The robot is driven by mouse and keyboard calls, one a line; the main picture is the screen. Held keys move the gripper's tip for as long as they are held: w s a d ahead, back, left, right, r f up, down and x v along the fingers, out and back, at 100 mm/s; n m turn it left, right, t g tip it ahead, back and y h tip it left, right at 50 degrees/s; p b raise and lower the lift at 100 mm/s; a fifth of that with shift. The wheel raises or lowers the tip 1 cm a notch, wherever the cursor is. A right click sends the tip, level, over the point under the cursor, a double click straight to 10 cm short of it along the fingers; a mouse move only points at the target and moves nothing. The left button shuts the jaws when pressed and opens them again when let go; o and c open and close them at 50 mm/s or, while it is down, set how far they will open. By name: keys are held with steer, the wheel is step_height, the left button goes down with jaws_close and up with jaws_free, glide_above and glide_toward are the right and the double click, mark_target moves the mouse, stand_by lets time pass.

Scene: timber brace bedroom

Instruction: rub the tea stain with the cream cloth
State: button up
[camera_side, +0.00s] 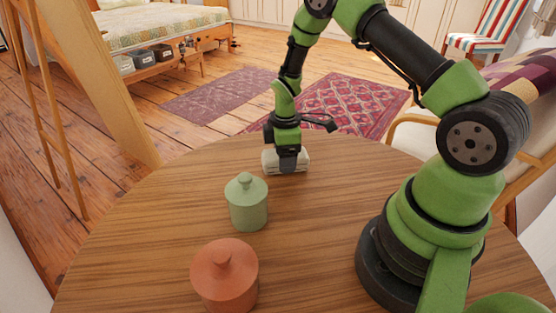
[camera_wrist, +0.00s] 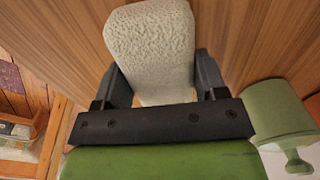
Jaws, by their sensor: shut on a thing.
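The cream cloth (camera_side: 271,160) is a folded, textured pad near the far edge of the round wooden table. My gripper (camera_side: 287,162) points down and is shut on it. In the wrist view the cream cloth (camera_wrist: 152,45) sits between the two dark fingers of my gripper (camera_wrist: 153,82). The cloth looks to be at the tabletop, but I cannot tell how firmly it touches. No tea stain shows in either view; the cloth and gripper may hide it.
A green lidded jar (camera_side: 247,204) stands in front and left of the cloth; it also shows in the wrist view (camera_wrist: 274,112). A terracotta lidded jar (camera_side: 224,280) stands nearer. The wooden table (camera_side: 140,225) is clear left of the jars and between them and my base.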

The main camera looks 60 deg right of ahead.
steer(key=shift+d, duration=0.5)
steer(key=shift+a+r, duration=0.15)
steer(key=shift+r, duration=3.95)
